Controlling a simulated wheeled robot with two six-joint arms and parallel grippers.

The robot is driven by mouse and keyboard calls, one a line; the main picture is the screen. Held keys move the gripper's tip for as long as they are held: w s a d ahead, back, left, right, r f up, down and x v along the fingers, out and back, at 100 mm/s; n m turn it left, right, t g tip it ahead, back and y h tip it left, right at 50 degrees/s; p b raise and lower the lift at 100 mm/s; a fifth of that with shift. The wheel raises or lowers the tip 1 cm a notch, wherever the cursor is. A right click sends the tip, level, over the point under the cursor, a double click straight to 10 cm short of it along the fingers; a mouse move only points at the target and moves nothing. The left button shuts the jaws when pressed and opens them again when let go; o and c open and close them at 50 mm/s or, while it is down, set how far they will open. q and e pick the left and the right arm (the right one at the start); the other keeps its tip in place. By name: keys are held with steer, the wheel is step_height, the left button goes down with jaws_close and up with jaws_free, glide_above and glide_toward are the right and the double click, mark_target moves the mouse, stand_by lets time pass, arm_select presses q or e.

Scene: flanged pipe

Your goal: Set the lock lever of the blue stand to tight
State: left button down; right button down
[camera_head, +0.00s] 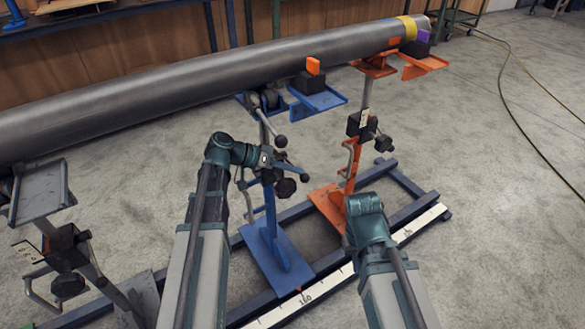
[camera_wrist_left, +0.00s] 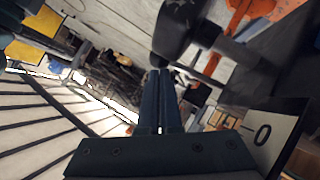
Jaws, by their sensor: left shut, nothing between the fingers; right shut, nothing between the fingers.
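The blue stand (camera_head: 270,215) stands in the middle of the head view, between a grey stand and an orange one. My right gripper is hidden.
A long grey pipe (camera_head: 200,80) lies across the stands. The orange stand (camera_head: 350,165) is to the right, the grey stand (camera_head: 70,240) to the left. A rail with a white scale (camera_head: 420,222) runs along the floor.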

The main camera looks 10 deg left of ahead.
arm_select(q)
steer(key=shift+s+f, duration=0.15)
steer(key=shift+p+v, duration=3.4)
steer(key=shift+v, duration=3.35)
steer(key=shift+m+t+y, duration=0.3)
steer(key=shift+m, duration=0.1)
steer(key=b+x, duration=0.1)
steer(key=x, duration=0.3)
steer(key=b+x, duration=0.2)
steer(key=x, duration=0.2)
steer(key=b+x, duration=0.2)
steer(key=x, duration=0.2)
steer(key=shift+s+d, duration=0.25)
steer(key=shift+d, duration=0.1)
steer(key=shift+w+d+f+b, duration=0.25)
steer(key=shift+w+d+b, duration=0.1)
steer(key=shift+d, duration=0.25)
